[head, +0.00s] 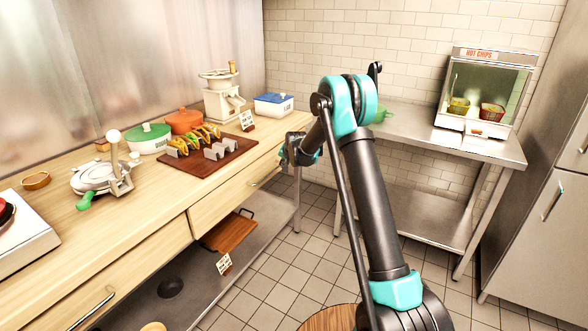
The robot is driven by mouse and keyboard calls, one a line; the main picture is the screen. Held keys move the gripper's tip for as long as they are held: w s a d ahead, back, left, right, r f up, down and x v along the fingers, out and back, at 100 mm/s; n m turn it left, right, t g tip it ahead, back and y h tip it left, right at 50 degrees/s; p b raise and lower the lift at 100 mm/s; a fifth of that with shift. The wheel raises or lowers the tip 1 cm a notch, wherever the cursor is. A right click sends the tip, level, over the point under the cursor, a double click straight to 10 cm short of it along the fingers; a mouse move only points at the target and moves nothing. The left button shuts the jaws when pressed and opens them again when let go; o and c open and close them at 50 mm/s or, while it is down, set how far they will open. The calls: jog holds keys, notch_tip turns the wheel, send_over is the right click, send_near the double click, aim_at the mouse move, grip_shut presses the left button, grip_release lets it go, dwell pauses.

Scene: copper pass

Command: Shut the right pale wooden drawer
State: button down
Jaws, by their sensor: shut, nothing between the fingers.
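The right pale wooden drawer (225,201) is in the front of the long wooden counter, in the middle left of the head view. Its front looks close to level with the counter edge; I cannot tell how far it stands out. Its metal handle (265,178) shows near the right end of the visible front. My gripper (285,157) is shut and empty at the far right end of this drawer front. I cannot tell whether it touches the wood. My gripper and arm hide the drawer's right end.
The left drawer (125,270) is nearer me. The counter (160,215) holds a taco board (226,158), pots and a press. A lower metal shelf (265,225) holds a brown board (229,232). A steel table (410,124) stands behind my arm. Tiled floor lies between.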

jog(key=shift+w+a, duration=0.45)
jog(key=shift+a, duration=0.4)
